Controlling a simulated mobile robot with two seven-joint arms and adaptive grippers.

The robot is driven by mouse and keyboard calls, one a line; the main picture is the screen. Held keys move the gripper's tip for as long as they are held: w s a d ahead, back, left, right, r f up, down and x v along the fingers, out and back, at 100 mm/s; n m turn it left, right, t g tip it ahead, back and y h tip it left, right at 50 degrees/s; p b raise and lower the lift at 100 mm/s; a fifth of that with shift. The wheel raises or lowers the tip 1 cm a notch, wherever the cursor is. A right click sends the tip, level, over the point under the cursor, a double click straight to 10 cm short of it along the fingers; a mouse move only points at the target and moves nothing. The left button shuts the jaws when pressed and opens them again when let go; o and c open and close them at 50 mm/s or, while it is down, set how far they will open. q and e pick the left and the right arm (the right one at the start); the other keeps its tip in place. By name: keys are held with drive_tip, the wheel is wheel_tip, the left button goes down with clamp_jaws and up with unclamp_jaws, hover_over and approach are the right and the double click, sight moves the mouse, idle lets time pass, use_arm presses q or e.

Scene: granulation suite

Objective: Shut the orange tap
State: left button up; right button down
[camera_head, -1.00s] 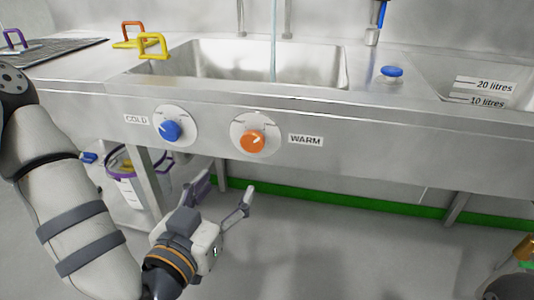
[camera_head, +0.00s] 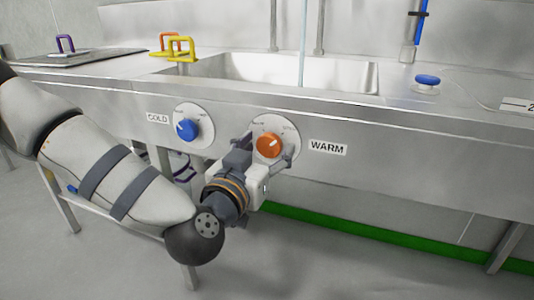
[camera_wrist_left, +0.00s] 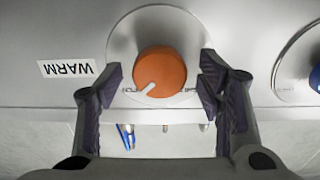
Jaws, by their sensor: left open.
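The orange tap (camera_head: 269,145) is a round knob on a white dial on the sink's steel front, beside the "WARM" label (camera_head: 328,148). Its white pointer mark points to the upper right in the head view. In the upside-down left wrist view the orange tap (camera_wrist_left: 160,72) sits between the two fingers, its mark to the lower left. My left gripper (camera_head: 266,153) is open, with a finger on either side of the knob; the wrist view shows gaps beside the knob. A thin stream of water (camera_head: 302,45) falls into the sink (camera_head: 235,70). My right gripper is out of view.
The blue tap (camera_head: 187,129) with the "COLD" label (camera_head: 158,118) is close to the left. Yellow (camera_head: 182,47) and orange handles and a blue button (camera_head: 427,79) are on the worktop. A green strip (camera_head: 380,232) runs below the sink.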

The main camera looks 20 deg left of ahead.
use_arm(q)
drive_tip(key=shift+w, duration=0.2)
drive_tip(key=c, duration=1.1)
drive_tip(key=shift+c, duration=0.2)
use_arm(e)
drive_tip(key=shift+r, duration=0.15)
use_arm(q)
drive_tip(key=shift+r+n+p, duration=0.15)
drive_tip(key=shift+n+p, duration=0.65)
drive_tip(key=shift+n, duration=0.3)
drive_tip(key=n+p, duration=0.2)
drive_tip(key=n, duration=0.2)
drive_tip(key=n+p, duration=0.1)
drive_tip(key=n, duration=1)
drive_tip(key=shift+n+p, duration=0.3)
drive_tip(key=shift+p, duration=0.05)
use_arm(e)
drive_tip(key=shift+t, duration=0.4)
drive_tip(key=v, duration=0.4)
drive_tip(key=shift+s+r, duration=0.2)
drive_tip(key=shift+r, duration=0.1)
